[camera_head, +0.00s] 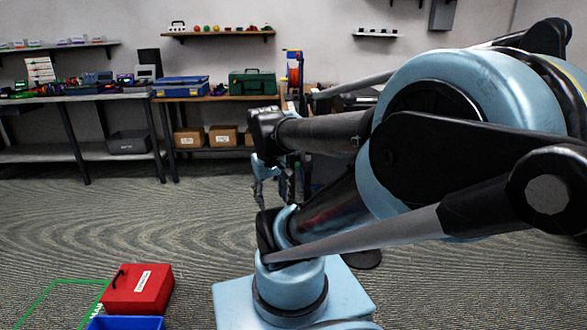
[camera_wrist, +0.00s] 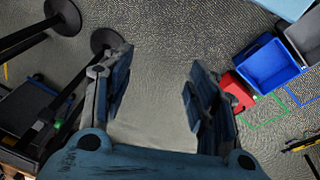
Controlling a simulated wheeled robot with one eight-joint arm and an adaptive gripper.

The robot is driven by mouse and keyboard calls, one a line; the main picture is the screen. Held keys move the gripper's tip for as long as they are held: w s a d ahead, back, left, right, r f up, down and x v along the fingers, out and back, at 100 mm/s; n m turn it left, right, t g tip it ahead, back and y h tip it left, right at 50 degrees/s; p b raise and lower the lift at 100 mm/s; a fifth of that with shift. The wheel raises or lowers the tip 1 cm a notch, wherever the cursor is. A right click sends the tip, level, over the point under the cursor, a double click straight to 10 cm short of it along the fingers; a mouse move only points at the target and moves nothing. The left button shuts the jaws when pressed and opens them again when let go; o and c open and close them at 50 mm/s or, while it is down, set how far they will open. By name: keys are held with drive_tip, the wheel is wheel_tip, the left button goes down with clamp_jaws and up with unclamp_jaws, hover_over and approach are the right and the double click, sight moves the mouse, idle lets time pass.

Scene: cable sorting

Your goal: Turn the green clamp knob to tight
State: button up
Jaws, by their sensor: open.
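I cannot make out the green clamp knob in either view. In the head view my arm covers much of the middle and right. My gripper (camera_wrist: 157,78) is open in the wrist view, with its two blue fingers wide apart and only bare carpet between them. In the head view my gripper (camera_head: 266,174) shows small and partly hidden behind my arm, over the floor in front of the benches. Nothing is held.
A red box (camera_head: 139,289) and a blue bin (camera_head: 126,323) stand on the floor at the lower left. A wooden bench (camera_head: 225,98) with a green toolbox (camera_head: 252,82) stands at the back. Black posts (camera_wrist: 62,17) stand left in the wrist view. Open carpet lies between.

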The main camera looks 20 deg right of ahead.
drive_tip(key=w+d+r+n+g+h, duration=0.1)
drive_tip(key=w+d+r+n+h, duration=0.2)
drive_tip(key=w, duration=0.4)
drive_tip(key=w+d+r+n, duration=0.1)
drive_tip(key=w+d+r, duration=0.1)
drive_tip(key=w+r, duration=0.4)
drive_tip(key=w+d+n+g+h, duration=0.1)
drive_tip(key=w+d+n+h, duration=0.1)
drive_tip(key=w, duration=0.7)
drive_tip(key=w+d+n+g+h, duration=0.1)
drive_tip(key=w+d+n+h, duration=0.1)
drive_tip(key=w, duration=0.8)
drive_tip(key=w+d+f+n+g+h, duration=0.1)
drive_tip(key=w+f, duration=0.3)
drive_tip(key=w, duration=0.3)
drive_tip(key=w+f+n+h, duration=0.1)
drive_tip(key=w+f+n, duration=0.15)
drive_tip(key=w, duration=0.45)
drive_tip(key=n+g+h, duration=0.2)
drive_tip(key=h, duration=0.1)
approach(297, 166)
drive_tip(key=d+f, duration=0.4)
drive_tip(key=d, duration=0.4)
drive_tip(key=shift+s, duration=0.35)
